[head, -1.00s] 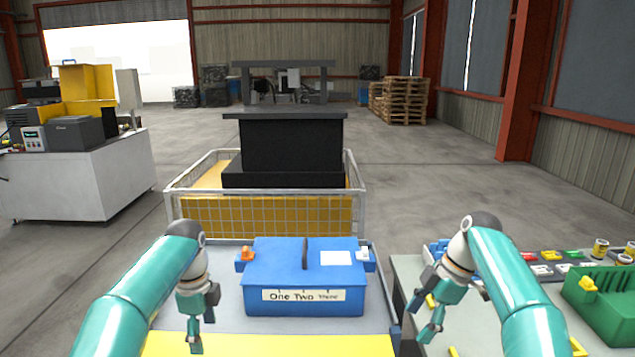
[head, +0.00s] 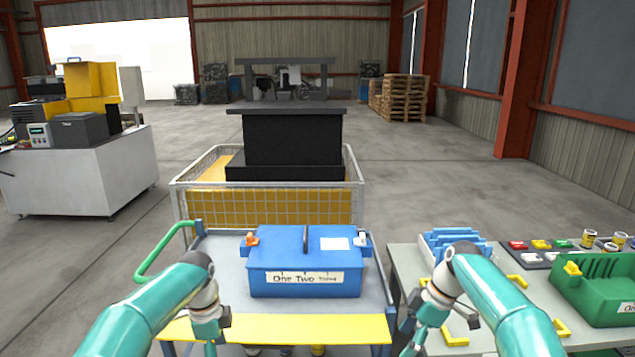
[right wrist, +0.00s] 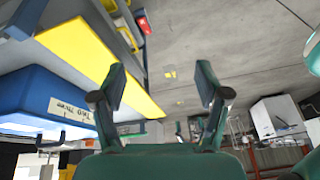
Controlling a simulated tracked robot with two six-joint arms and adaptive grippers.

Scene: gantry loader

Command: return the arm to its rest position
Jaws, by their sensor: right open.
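My left arm reaches in from the lower left of the head view, and its gripper (head: 214,334) hangs over the near edge of the cart, in front of the blue box. Its fingers are seen edge-on and the gap is unclear. My right gripper (head: 411,338) is low, by the gap between the cart and the right-hand table. In the right wrist view its two fingers (right wrist: 162,88) stand wide apart with nothing between them. The blue box (head: 270,263), with a black handle and a "One Two Three" label, sits closed on the cart.
The cart (head: 222,285) has a yellow front edge and a green handle (head: 160,252). A table (head: 408,262) at right holds a green bin (head: 592,302), blue rack (head: 455,245) and small parts. A mesh crate (head: 178,205) stands behind the cart.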

